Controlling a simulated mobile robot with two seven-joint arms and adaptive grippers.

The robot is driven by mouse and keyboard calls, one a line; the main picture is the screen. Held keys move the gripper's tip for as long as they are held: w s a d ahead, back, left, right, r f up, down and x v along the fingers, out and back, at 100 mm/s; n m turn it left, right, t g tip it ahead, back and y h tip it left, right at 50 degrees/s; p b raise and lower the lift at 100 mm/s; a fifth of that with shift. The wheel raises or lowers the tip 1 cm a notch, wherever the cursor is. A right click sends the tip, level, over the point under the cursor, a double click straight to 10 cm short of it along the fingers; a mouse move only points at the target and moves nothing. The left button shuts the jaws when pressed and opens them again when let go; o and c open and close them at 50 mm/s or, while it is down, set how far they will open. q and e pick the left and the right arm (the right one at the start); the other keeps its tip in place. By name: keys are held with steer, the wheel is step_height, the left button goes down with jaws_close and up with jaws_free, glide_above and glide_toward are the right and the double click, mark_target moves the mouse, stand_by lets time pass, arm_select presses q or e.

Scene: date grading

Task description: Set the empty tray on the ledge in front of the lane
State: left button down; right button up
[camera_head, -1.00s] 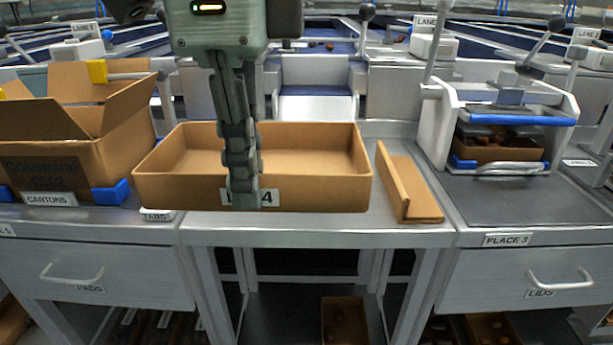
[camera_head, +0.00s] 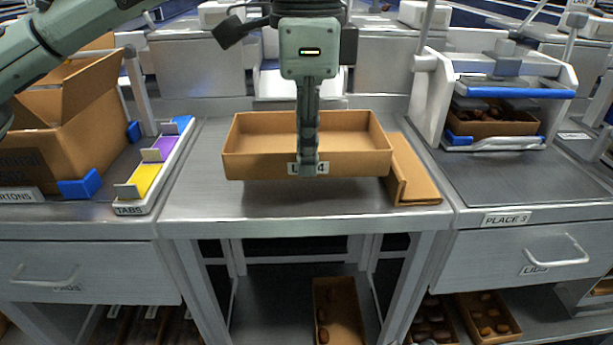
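The empty brown cardboard tray (camera_head: 350,163) is level over the ledge (camera_head: 300,205) in front of the lane. Its inside is bare. I cannot tell whether its bottom touches the ledge. My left gripper (camera_head: 308,165) points down at the middle of the tray's front wall and is shut on that wall. One finger shows in front of it; the other is hidden. The finger covers part of a white label ending in 4. My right gripper is not in view.
An angled cardboard piece (camera_head: 413,172) lies close against the tray's right side. A tab holder (camera_head: 152,185) with coloured tabs and an open carton (camera_head: 85,130) stand left. A white press (camera_head: 430,95) stands right. The ledge is clear left of and before the tray.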

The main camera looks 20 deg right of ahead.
arm_select(q)
step_height(320, 180, down, 3)
steer(key=shift+f, duration=0.2)
steer(key=shift+w+f, duration=0.1)
steer(key=shift+f, duration=0.25)
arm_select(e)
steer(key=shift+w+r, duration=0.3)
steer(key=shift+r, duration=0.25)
arm_select(q)
steer(key=c, duration=2.1)
jaws_free()
steer(key=shift+f, duration=0.1)
steer(key=shift+c, duration=0.2)
steer(key=o, duration=0.4)
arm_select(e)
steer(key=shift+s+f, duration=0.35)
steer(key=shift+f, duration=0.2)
